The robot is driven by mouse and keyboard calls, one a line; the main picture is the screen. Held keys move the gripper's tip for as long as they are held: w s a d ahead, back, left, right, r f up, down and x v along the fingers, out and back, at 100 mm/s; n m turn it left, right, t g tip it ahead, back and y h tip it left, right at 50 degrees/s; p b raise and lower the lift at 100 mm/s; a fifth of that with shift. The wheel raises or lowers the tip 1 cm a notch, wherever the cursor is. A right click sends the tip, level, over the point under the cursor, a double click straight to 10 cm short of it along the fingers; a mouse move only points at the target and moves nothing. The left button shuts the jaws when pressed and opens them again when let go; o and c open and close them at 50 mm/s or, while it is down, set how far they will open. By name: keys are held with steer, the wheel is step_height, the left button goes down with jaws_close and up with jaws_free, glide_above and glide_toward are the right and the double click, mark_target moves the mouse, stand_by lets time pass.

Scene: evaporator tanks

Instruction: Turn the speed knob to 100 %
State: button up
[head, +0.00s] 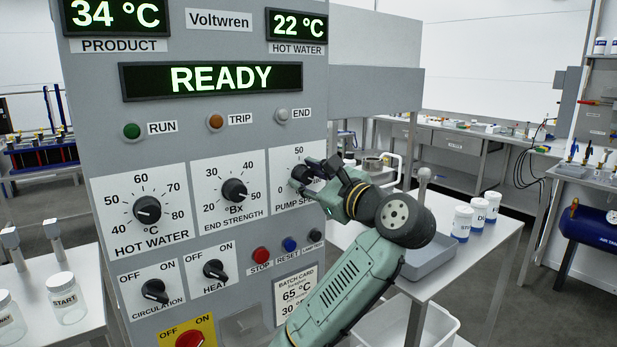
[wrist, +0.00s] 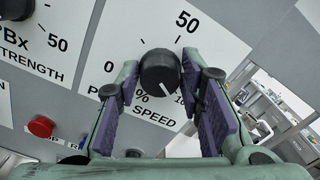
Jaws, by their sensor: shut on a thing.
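The pump speed knob (wrist: 159,73) is black and round with a white pointer line, on a white scale plate with 0 at left and 50 at top. In the wrist view its line points down and slightly right, close to a label starting "10" that my right finger partly hides. My gripper (wrist: 161,80) has its purple-padded fingers on either side of the knob, shut on it. In the head view my gripper (head: 316,176) reaches the panel from the right and hides much of the knob (head: 301,174) and the plate's right side.
The grey panel (head: 240,140) shows READY. Left of the pump dial are the end strength knob (head: 234,190) and hot water knob (head: 147,209). Below are the red stop button (head: 261,254) and blue reset button (head: 289,244). A table with white containers (head: 462,223) stands at right.

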steer(key=o, duration=1.2)
steer(key=v, duration=1.2)
steer(key=shift+s+f, duration=0.1)
